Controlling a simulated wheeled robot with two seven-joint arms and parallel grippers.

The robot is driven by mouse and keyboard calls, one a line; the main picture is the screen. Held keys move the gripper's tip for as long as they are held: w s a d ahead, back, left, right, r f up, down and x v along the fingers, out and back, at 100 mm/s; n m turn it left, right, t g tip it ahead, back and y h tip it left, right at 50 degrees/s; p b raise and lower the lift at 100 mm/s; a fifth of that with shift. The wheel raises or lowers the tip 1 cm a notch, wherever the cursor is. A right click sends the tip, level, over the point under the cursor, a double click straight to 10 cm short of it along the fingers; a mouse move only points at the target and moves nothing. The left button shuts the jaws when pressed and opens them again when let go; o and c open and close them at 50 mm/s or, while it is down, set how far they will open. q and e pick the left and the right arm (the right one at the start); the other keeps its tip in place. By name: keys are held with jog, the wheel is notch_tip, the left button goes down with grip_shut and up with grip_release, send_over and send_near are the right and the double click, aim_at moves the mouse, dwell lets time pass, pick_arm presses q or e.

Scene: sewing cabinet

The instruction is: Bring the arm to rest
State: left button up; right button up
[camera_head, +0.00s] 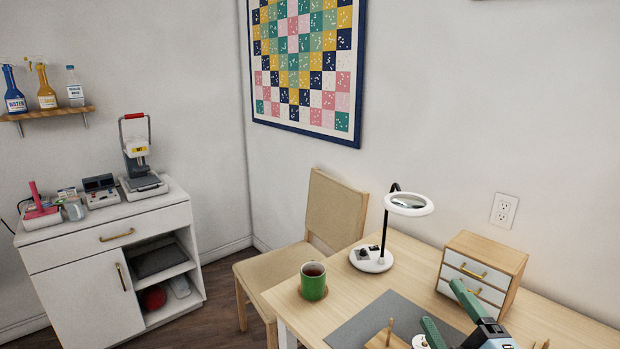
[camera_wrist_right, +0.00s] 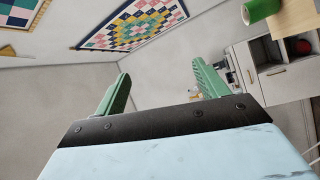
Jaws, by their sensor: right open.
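My right gripper (camera_head: 446,309) is at the bottom right of the head view, over the light wooden table (camera_head: 402,258). Its two green fingers are spread apart with nothing between them. In the right wrist view the open fingers (camera_wrist_right: 160,70) point out into the room, with the wall and floor seen beyond them. Most of my right arm is cut off by the frame edge. My left gripper is not in view.
A lamp (camera_head: 371,260) and a small drawer box (camera_head: 497,262) stand farther back. A grey mat (camera_head: 372,326) lies in front. A chair (camera_head: 325,215) and a white cabinet (camera_head: 75,290) are left.

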jog(key=s+d+f+m+g+h, duration=0.2)
jog(key=s+f+m+g, duration=0.35)
jog(key=f, duration=0.35)
jog(key=s+d+f+m+g+h, duration=0.1)
jog(key=s+f+m+g+h, duration=0.2)
jog(key=s+f+m+g, duration=0.35)
jog(key=s+a+f+m+g+y, duration=0.2)
jog(key=s+f+m+g, duration=0.15)
jog(key=s+f, duration=0.55)
jog(key=s+f+n+g, duration=0.1)
jog(key=s+f+g, duration=0.15)
jog(key=f, duration=1.85)
jog(key=s+d+f, duration=0.2)
jog(key=s+f, duration=1.4)
jog(key=s, duration=0.1)
jog(key=shift+s+d+f, duration=0.25)
jog(key=shift+s+d, duration=0.1)
jog(key=shift+n, duration=0.25)
